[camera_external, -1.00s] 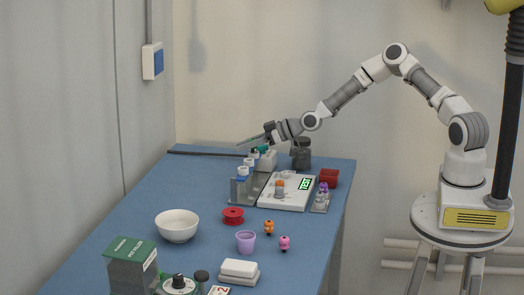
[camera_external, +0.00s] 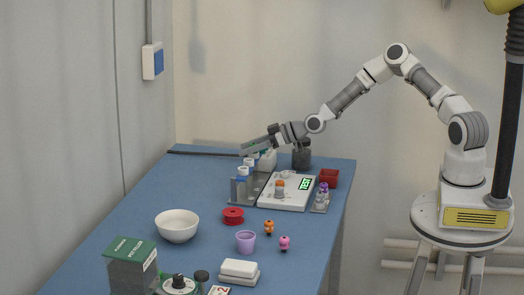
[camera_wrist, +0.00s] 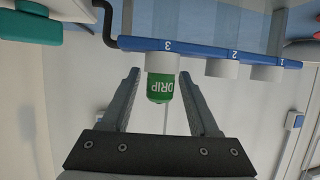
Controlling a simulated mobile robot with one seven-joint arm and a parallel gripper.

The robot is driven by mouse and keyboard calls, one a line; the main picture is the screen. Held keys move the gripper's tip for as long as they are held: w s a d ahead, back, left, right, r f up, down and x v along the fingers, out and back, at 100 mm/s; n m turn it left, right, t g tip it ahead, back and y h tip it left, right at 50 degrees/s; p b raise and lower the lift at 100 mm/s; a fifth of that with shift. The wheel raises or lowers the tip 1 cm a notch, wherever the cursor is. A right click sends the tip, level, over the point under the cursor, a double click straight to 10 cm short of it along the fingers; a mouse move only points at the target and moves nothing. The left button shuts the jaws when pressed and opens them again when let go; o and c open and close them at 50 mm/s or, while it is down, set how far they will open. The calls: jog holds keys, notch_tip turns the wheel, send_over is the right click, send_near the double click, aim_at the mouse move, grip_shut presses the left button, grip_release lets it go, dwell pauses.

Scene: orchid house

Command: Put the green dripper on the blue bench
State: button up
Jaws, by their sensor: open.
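The green dripper (camera_wrist: 160,88), lettered DRIP, shows in the wrist view. It sits in a white collar at position 3 of a rack with a blue numbered strip (camera_wrist: 200,53). My gripper (camera_wrist: 158,76) is open, with one finger on each side of the dripper and a visible gap to each. The dripper cannot be made out there.
A red spool (camera_external: 233,216), white bowl (camera_external: 177,226), purple cup (camera_external: 246,242) and small orange and pink pieces stand nearer. Bare bench lies left of the rack.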

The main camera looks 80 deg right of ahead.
jog(key=v, duration=1.5)
jog(key=shift+s+f, duration=0.2)
jog(key=shift+f, duration=0.15)
jog(key=shift+o, duration=0.5)
jog(key=shift+s+d+r, duration=0.1)
jog(key=shift+s+r, duration=0.05)
jog(key=shift+s, duration=0.35)
